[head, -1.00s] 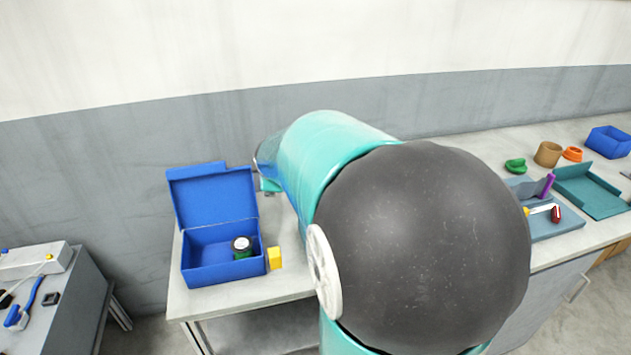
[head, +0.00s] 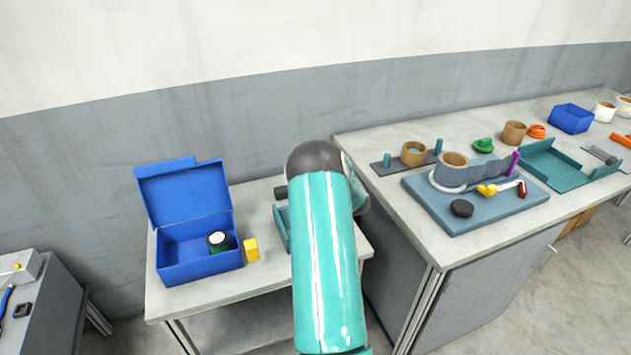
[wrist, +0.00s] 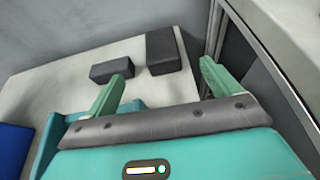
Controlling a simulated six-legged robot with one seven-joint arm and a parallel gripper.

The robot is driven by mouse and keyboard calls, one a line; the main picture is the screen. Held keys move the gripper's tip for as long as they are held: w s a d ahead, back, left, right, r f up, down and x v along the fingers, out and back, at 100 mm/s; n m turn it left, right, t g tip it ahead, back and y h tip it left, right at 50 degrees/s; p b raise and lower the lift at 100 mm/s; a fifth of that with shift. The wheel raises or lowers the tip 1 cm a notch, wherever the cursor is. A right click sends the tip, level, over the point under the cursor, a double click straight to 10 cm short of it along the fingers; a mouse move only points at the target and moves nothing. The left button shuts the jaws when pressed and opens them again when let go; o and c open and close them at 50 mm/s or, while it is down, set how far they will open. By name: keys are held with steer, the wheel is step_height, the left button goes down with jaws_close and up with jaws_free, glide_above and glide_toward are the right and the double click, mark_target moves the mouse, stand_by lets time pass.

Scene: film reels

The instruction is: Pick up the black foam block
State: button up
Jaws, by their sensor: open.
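In the wrist view, two dark blocks lie on the pale table top beyond my gripper (wrist: 163,70). The larger dark block (wrist: 163,50) lies between and beyond the fingertips, close to the table's right edge. A smaller, low dark block (wrist: 112,70) lies left of it, just beyond the left finger. I cannot tell for sure which is the black foam block. My gripper is open with nothing between its fingers. In the head view, my arm hides the gripper; a small dark shape (head: 281,193) shows left of the arm, and I cannot tell what it is.
A teal tray (wrist: 52,128) lies left of my gripper. An open blue box (head: 200,261) with a round black-and-white item (head: 218,240) and a yellow block (head: 251,250) stand left. The right bench (head: 365,160) is higher and holds a blue-grey mat (head: 440,215) with tools.

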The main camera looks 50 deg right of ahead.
steer(key=x, duration=1.3)
steer(key=shift+w+d+f, duration=0.1)
steer(key=shift+w+f, duration=0.1)
steer(key=shift+w, duration=0.1)
steer(key=c, duration=1.1)
steer(key=shift+o, duration=0.2)
steer(key=shift+r, duration=0.1)
